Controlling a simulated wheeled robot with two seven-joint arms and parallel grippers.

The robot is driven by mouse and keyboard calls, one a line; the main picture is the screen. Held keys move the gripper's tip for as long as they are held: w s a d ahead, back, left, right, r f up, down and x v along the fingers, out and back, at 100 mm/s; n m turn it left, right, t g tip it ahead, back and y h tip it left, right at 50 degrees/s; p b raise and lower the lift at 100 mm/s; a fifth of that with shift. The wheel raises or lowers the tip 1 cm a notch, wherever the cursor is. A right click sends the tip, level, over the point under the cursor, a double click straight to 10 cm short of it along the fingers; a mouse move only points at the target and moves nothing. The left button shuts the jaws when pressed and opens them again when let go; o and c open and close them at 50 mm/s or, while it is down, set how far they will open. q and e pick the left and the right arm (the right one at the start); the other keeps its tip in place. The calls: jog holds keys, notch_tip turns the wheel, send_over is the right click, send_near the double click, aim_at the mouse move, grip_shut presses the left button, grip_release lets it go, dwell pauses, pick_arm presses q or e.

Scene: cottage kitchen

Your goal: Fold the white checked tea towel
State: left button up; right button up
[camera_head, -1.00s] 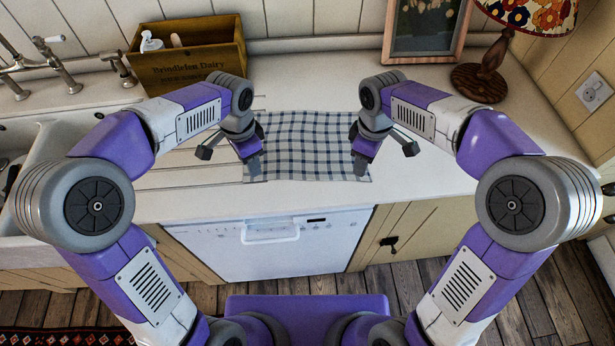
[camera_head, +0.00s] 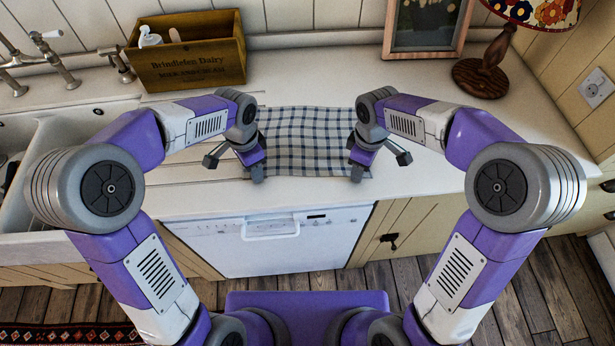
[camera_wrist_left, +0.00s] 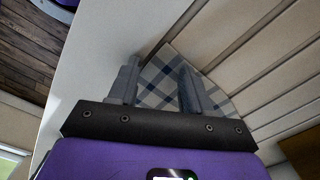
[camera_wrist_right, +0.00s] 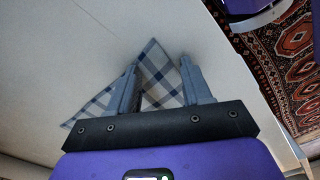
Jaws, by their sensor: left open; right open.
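The white tea towel with dark blue checks (camera_head: 305,142) lies spread out, slightly rippled, on the counter. My left gripper (camera_head: 257,176) is at its front left corner, and my right gripper (camera_head: 357,174) is at its front right corner. In the left wrist view the towel corner (camera_wrist_left: 158,85) shows between the open fingers (camera_wrist_left: 158,85) of that gripper. In the right wrist view the other corner (camera_wrist_right: 155,75) points up between the open fingers (camera_wrist_right: 158,82). I cannot tell whether the fingers touch the cloth. The towel's side edges are partly hidden by my arms.
A picture frame (camera_head: 427,28) and a lamp (camera_head: 482,72) stand behind to the right. A sink (camera_head: 40,165) is at the left. The counter right of the towel (camera_head: 455,160) is mostly clear.

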pick_arm(q)
grip_shut()
pick_arm(e)
jog(key=shift+f, duration=0.1)
grip_shut()
pick_arm(q)
jog(key=shift+f, duration=0.1)
jog(key=shift+r, duration=0.2)
pick_arm(e)
jog(key=shift+r, duration=0.2)
